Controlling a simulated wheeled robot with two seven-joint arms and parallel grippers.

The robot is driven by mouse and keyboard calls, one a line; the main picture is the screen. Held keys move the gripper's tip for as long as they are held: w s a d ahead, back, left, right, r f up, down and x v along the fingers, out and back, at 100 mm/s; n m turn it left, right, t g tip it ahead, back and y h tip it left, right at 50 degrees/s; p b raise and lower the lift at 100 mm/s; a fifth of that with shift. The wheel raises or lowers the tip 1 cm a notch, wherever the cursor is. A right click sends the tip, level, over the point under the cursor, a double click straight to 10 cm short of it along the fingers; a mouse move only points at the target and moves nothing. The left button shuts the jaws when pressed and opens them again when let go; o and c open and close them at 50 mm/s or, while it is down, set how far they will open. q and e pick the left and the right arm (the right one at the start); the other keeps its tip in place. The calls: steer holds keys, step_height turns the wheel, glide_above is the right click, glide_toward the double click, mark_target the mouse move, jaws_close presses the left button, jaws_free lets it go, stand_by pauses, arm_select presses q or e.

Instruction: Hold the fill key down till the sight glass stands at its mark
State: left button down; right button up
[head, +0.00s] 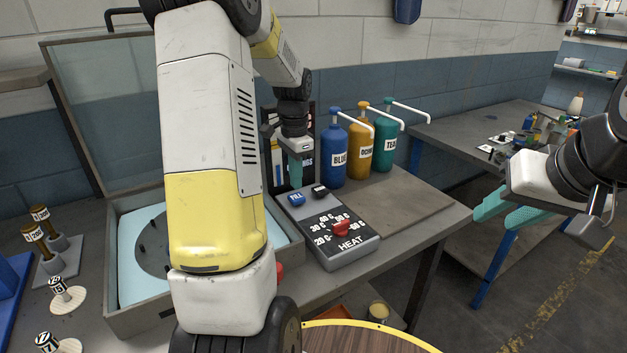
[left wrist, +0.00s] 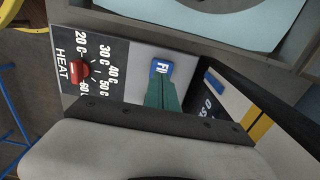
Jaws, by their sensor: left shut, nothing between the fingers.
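The grey control box (head: 345,255) carries a blue fill key (head: 297,199), a black key (head: 319,191) and a red heat dial (head: 340,229). My left gripper (head: 296,184) is shut and empty, pointing down with its green tips at the fill key. In the left wrist view the tips (left wrist: 162,82) overlap the lower edge of the fill key (left wrist: 161,68); I cannot tell whether they press it. A dark upright panel (left wrist: 215,105) with a blue bar and a yellow strip stands beside the box; I cannot make out the sight glass level. My right gripper (head: 512,212) is open and empty, away to the right.
Blue (head: 333,155), ochre (head: 360,145) and teal (head: 385,147) pump bottles stand behind the box. An open-lidded vat (head: 130,318) is at left, partly hidden by my arm. Bare bench (head: 425,207) lies right of the box.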

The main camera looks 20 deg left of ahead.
mark_target(295, 198)
arm_select(q)
steer(key=shift+f, duration=1.5)
steer(key=shift+s+f, duration=0.1)
steer(key=shift+f, duration=0.85)
steer(key=shift+s+f, duration=0.15)
steer(key=shift+f, duration=0.2)
steer(key=shift+a, duration=0.1)
stand_by(3.9)
steer(key=r, duration=0.8)
steer(key=shift+w+r, duration=0.25)
steer(key=shift+r, duration=0.05)
